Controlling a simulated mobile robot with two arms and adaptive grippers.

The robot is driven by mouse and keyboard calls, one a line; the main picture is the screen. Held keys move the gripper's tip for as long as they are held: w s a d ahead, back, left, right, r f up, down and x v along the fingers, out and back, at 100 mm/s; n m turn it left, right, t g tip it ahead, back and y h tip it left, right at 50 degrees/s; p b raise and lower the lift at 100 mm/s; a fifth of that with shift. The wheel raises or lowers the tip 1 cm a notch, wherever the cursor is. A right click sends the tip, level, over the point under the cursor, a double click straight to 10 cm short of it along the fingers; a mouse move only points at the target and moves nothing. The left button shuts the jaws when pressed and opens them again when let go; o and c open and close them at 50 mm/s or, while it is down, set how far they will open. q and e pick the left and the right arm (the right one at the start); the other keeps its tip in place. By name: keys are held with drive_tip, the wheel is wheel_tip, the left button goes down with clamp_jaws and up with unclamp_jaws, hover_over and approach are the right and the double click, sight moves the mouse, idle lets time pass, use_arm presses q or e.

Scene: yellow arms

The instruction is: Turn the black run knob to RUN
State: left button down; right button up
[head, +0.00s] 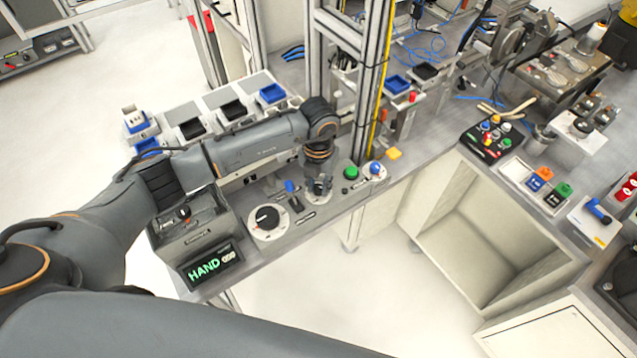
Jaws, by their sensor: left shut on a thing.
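My left gripper (318,187) points down at the control panel on the bench, between a blue-topped control and a green button. It is shut on a panel control, which its fingers and wrist hide. A black knob (267,216) on a round white dial stands on the panel to the left of the gripper, apart from it. Its lettering is too small to read, so I cannot tell whether it or the hidden control is the run knob. A display (211,265) at the panel's left end reads HAND in green. My right gripper is not in view.
A blue-topped control (290,187) stands close left of the gripper; a green button (351,173) and a blue knob (375,168) stand right. A grey box (192,222) sits behind the display. Aluminium posts (372,80) rise behind the panel. Open floor lies in front.

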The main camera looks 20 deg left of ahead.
use_arm(q)
drive_tip(key=shift+f+m+b, duration=0.15)
drive_tip(key=shift+m+b, duration=0.35)
drive_tip(key=shift+b, duration=0.25)
drive_tip(key=m+b, duration=1.3)
drive_tip(key=b, duration=0.4)
drive_tip(key=shift+f+m, duration=0.1)
drive_tip(key=shift+m, duration=0.3)
drive_tip(key=shift+r+m+b, duration=0.2)
drive_tip(key=shift+m+b, duration=1.3)
drive_tip(key=shift+b, duration=0.2)
drive_tip(key=c, duration=1.1)
unclamp_jaws()
drive_tip(key=shift+d, duration=0.1)
drive_tip(key=shift+r, duration=0.1)
